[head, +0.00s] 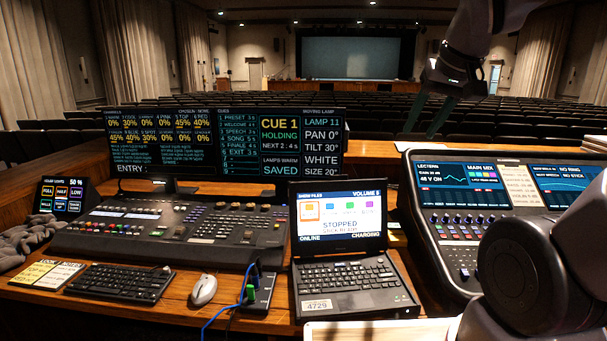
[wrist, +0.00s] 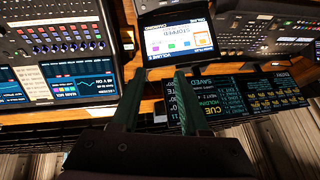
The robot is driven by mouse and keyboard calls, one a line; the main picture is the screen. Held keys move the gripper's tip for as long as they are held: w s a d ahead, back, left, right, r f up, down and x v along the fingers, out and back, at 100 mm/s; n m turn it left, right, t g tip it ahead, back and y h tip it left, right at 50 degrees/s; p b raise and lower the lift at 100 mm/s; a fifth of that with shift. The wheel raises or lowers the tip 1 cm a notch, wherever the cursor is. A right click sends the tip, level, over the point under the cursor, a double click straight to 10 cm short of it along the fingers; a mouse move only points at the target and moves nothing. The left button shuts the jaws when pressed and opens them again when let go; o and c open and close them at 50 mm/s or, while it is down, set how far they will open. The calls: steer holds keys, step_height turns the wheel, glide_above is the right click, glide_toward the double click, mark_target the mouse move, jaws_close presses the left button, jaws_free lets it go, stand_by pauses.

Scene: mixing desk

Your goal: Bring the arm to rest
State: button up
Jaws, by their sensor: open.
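My gripper (head: 431,114) is raised in the upper right of the head view, above the seat rows and behind the sound mixer. Its two dark green fingers stand apart with nothing between them. In the wrist view the fingers (wrist: 155,98) are also spread and empty, and the desk appears upside down beyond them. The forearm comes down along the right side of the head view, with a large dark joint in front of the mixer's right part. The gripper touches nothing that I can see.
The sound mixer (head: 464,228) stands at right, close to my arm. A laptop (head: 350,275) is in the middle. The wide cue monitor (head: 200,140) stands above the lighting console (head: 160,228). A mouse (head: 204,290), a keyboard (head: 120,282) and grey cloth (head: 27,240) lie at left. The air around the gripper looks clear.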

steer(key=s+r+m, duration=0.1)
steer(key=s+d+r+m, duration=0.1)
steer(key=s, duration=0.1)
steer(key=s+d+r+t, duration=0.1)
steer(key=shift+s+m+y, duration=0.25)
steer(key=shift+m+y, duration=0.05)
steer(key=shift+m, duration=0.1)
